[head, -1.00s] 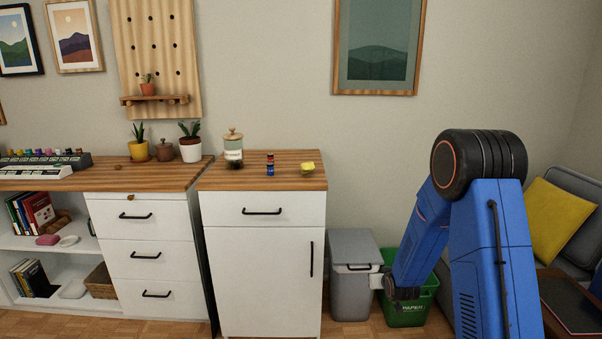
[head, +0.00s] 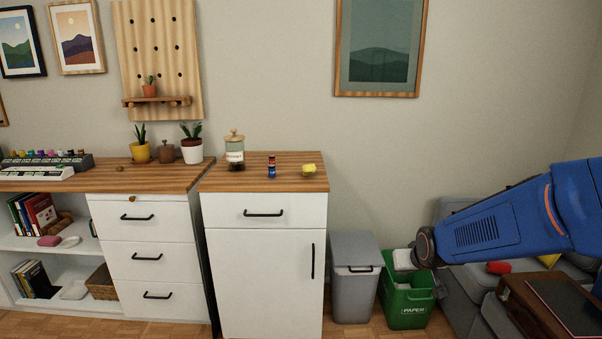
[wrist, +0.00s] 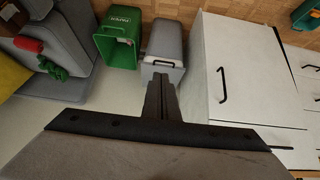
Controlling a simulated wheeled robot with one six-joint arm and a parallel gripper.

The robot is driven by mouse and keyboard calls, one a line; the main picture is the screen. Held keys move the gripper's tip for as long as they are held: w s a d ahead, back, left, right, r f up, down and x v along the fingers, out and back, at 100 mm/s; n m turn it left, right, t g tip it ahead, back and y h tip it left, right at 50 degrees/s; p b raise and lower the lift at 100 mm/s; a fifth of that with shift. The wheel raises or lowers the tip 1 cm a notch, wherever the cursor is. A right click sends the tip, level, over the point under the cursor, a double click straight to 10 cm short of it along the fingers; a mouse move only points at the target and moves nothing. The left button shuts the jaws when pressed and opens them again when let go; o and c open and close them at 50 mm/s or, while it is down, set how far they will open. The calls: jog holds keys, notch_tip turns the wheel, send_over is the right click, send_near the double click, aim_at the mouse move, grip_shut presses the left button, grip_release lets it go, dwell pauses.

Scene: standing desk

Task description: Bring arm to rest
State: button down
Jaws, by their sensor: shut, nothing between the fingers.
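My arm (head: 500,230) is blue with dark joints and reaches in from the right edge in the head view. Its wrist end is near the green paper bin. My gripper (wrist: 160,80) shows in the wrist view with its two dark fingers together and nothing between them. In that view the fingertips overlap the front of the grey bin in the picture, but I cannot tell the distance. In the head view the fingers cannot be made out.
A grey lidded bin (head: 353,282) and a green paper bin (head: 408,306) stand right of the white cabinet (head: 262,280). A jar (head: 235,150), a small red-and-blue item (head: 271,167) and a yellow item (head: 309,170) sit on the cabinet. A grey sofa (head: 455,295) is at right.

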jog(key=s+r+g, duration=0.1)
jog(key=s+r, duration=0.2)
jog(key=s, duration=1.2)
jog(key=s+r+g, duration=0.2)
jog(key=s+r, duration=0.2)
jog(key=s, duration=1.2)
jog(key=shift+a, duration=0.3)
